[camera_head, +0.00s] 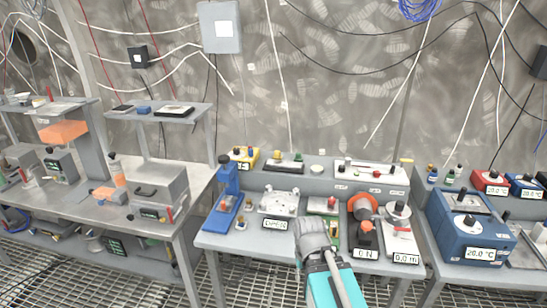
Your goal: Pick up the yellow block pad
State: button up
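A yellow block (243,155) with a small dark label sits at the back left of the middle bench, with small knobs or parts on its top. A small flat pale-yellow piece (406,160) lies at the back right of the same bench. I cannot tell which of them is the block pad. My gripper (311,224) is grey, on a teal arm link, and reaches over the front middle of the bench, apart from both yellow things. Its fingers are seen from behind and no held thing shows.
The middle bench (262,243) is crowded: a blue stand (229,190), a white plate device (279,203), an orange round part (362,204) and a scale-like device (399,235). A blue heater box (466,226) stands to the right. A grey box (158,187) is on the left bench.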

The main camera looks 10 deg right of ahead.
aim_at(277, 156)
jog(key=u, duration=0.5)
jog(key=k, duration=1.35)
jog(key=u, duration=0.6)
jog(key=i, duration=2.15)
jog(key=z, duration=0.85)
jog(key=i, duration=0.7)
jog(key=z, duration=0.45)
